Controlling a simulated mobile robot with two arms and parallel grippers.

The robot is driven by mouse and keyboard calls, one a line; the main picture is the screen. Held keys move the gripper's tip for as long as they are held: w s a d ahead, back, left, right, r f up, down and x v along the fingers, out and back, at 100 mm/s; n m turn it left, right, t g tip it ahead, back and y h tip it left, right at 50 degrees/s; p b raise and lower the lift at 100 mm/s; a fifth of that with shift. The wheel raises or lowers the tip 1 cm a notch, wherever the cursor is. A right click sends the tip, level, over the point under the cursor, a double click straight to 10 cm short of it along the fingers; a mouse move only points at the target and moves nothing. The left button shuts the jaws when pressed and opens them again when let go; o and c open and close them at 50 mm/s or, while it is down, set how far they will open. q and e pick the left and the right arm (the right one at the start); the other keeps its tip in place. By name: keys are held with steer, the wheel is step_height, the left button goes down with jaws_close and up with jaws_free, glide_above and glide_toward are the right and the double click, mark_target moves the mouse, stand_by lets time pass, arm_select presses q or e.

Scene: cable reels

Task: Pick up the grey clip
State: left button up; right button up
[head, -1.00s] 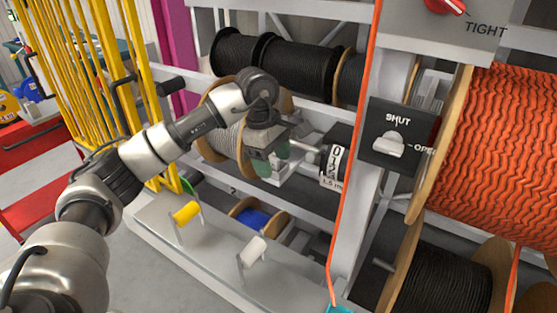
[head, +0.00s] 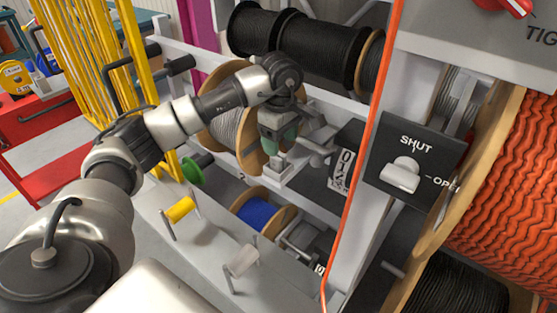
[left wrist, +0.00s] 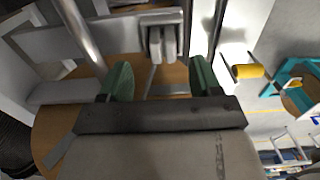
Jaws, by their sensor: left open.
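My left gripper (head: 279,143) is open and empty, in front of the grey wire reel on the rack. In the left wrist view its two green fingertips (left wrist: 160,80) stand apart. Just beyond the gap between them is a small grey two-pronged piece (left wrist: 162,42), which looks like the grey clip. It sits against a grey bar and the fingers do not touch it. In the head view I cannot make out the clip; the gripper seems to cover it. My right gripper is in neither view.
The grey wire reel (head: 222,126) stands close beside the gripper. A metal post with an orange cable (head: 362,160) and a SHUT switch panel (head: 412,170) stand to the right. A yellow-handled crank (head: 180,208) and a blue reel (head: 258,212) are below.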

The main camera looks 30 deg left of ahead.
arm_select(q)
steer(key=shift+f, duration=0.3)
steer(key=f+p, duration=0.1)
steer(key=f, duration=0.2)
steer(key=shift+s+a+f+p, duration=0.2)
steer(key=shift+f+p, duration=0.1)
steer(key=shift+p, duration=0.1)
steer(key=shift+f, duration=0.7)
steer(key=c, duration=1)
step_height(320, 180, up, 10)
steer(key=shift+b, duration=1.05)
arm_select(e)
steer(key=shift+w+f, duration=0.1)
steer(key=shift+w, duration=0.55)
arm_select(q)
steer(key=shift+r, duration=0.1)
step_height(320, 180, up, 5)
steer(key=p, duration=0.3)
steer(key=shift+p, duration=0.35)
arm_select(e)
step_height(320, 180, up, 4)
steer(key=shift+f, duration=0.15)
